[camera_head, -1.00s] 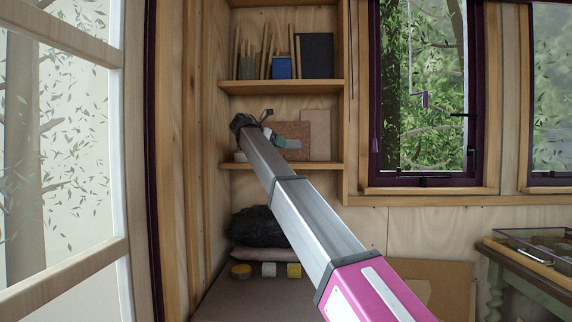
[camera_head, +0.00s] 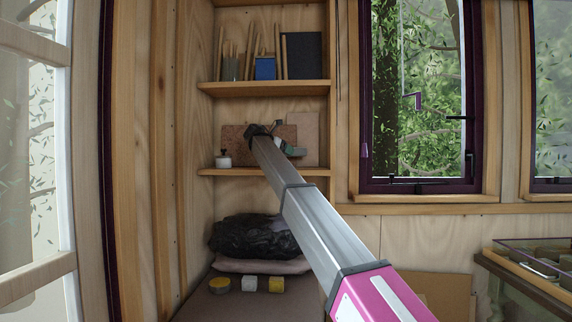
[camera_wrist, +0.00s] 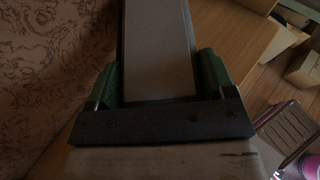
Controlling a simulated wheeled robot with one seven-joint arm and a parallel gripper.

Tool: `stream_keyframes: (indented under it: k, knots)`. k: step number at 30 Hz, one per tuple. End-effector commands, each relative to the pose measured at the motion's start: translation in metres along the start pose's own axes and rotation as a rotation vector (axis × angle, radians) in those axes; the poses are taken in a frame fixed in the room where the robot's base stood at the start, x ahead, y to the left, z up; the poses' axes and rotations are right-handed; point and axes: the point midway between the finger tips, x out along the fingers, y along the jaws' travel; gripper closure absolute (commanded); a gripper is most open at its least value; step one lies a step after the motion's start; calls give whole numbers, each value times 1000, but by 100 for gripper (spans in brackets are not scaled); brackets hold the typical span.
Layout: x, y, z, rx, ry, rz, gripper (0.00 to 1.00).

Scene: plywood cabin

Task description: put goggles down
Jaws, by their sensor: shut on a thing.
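My arm reaches up and away from the lower right of the head view to the middle shelf (camera_head: 215,172). My gripper (camera_head: 260,131) is a small dark shape at its far end, in front of a brown board. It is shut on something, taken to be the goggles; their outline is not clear. A grey-green piece (camera_head: 293,151) shows beside the arm's end; I cannot tell if it is goggles or finger. In the wrist view a dark bar (camera_wrist: 160,122) spans the picture, with green pieces beside a grey flat panel (camera_wrist: 158,50).
A small white pot with a dark top (camera_head: 223,158) stands on the middle shelf's left. A brown speckled board (camera_head: 232,139) leans behind. A black bag (camera_head: 250,238) lies below. A window (camera_head: 415,100) is at right.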

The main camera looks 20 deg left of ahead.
Motion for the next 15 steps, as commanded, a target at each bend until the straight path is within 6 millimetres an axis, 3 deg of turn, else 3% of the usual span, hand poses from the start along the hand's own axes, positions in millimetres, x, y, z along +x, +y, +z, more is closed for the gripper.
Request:
stream_keyframes:
  k: [3, 8, 15]
  knots:
    - [17, 2, -2, 0, -1, -1, 48]
    - [25, 4, -4, 1, -1, 1, 48]
    - [35, 2, -31, 0, 0, 0, 48]
